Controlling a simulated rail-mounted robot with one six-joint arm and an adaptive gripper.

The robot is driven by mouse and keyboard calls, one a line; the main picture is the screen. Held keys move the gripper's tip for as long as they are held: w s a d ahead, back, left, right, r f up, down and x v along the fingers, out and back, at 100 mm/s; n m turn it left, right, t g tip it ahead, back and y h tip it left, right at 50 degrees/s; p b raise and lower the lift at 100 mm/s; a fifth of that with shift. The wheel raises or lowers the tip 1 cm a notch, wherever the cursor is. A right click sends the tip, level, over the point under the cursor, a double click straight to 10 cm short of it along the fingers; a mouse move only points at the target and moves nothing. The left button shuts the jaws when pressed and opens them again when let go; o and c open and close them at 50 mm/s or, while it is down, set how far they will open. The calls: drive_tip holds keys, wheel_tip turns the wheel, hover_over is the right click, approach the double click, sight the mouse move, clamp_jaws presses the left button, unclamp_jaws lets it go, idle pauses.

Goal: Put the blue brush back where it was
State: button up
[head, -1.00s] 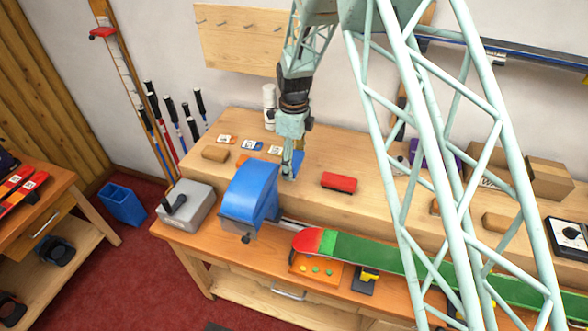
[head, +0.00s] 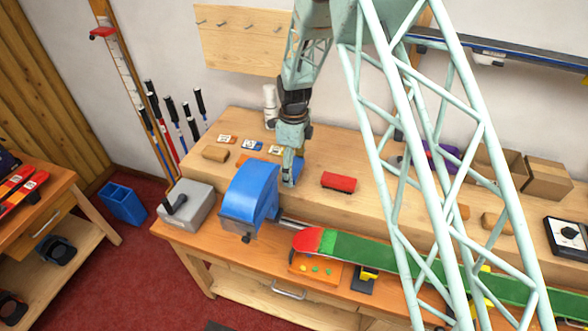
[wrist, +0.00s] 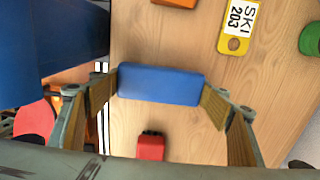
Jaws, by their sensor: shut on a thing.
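The blue brush (wrist: 160,84) is a blue block held crosswise between the two fingers of my gripper (wrist: 158,92) in the wrist view. The finger pads press on its two short ends. In the head view my gripper (head: 291,178) points down over the raised wooden shelf of the bench, behind the big blue machine cover. Only a sliver of the blue brush (head: 298,170) shows there. I cannot tell whether it touches the shelf. A red brush (head: 339,182) lies just right of my gripper and shows in part in the wrist view (wrist: 151,146).
The blue machine cover (head: 247,196) stands close in front of my gripper. Several ski tags, one yellow (wrist: 238,24), and tan blocks (head: 215,154) lie behind and left. A white bottle (head: 269,104) stands at the wall. A red-and-green ski (head: 375,250) lies along the front.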

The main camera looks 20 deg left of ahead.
sight(294, 167)
drive_tip(key=shift+f, duration=0.15)
drive_tip(key=o, duration=0.7)
drive_tip(key=shift+r, duration=0.2)
drive_tip(key=shift+r+b, duration=0.45)
drive_tip(key=shift+r, duration=5.5)
